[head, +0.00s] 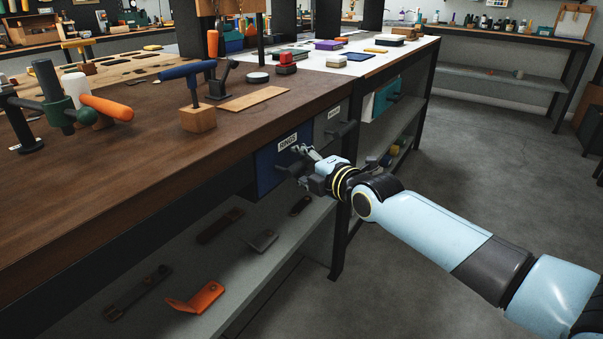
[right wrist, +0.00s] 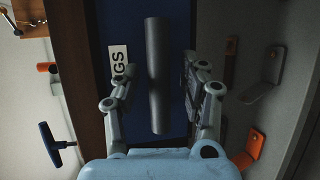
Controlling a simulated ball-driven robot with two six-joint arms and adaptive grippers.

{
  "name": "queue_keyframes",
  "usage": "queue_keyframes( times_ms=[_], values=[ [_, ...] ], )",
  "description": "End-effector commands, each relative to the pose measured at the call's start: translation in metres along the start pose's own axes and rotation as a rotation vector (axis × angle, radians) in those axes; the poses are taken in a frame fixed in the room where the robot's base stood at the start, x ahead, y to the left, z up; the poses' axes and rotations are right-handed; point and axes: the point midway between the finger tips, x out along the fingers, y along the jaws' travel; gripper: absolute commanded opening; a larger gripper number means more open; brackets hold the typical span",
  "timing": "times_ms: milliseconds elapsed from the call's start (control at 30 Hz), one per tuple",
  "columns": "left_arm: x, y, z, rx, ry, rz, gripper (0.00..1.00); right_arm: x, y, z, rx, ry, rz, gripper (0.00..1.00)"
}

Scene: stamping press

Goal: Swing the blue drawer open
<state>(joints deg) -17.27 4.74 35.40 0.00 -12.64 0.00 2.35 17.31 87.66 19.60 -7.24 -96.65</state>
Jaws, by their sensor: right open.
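The blue drawer (head: 266,176) is under the front edge of the wooden bench, with a white label that seems to read RINGS. Its front looks closed against the bench. My right gripper (head: 303,162) is in front of it and hides part of the drawer. In the right wrist view, the dark bar handle (right wrist: 158,70) stands out from the blue front (right wrist: 178,30). The open fingers of my right gripper (right wrist: 160,88) are on either side of the handle, with gaps visible on both sides. My left gripper is out of view.
A grey drawer (head: 330,122) with its own handle sits just right of the blue one. The lower shelf (head: 215,265) holds an orange bracket (head: 196,298) and other metal parts. Tools stand on the bench top (head: 165,150). The floor (head: 480,160) to the right is clear.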

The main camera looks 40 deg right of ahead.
Motion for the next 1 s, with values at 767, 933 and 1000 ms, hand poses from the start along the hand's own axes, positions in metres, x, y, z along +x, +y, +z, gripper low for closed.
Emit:
queue_keyframes(
  times_ms=[767, 933, 1000],
  values=[
    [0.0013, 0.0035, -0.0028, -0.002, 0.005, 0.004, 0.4, 0.0033, 0.0003, 0.0001, 0.0, 0.0, 0.0, 0.0],
    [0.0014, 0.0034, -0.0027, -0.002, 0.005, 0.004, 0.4, 0.0033, 0.0004, 0.0001, -0.001, 0.0, 0.0, 0.0],
    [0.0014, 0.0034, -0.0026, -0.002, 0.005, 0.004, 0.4, 0.0033, 0.0004, 0.0001, -0.001, 0.0, 0.0, 0.0]
  ],
)
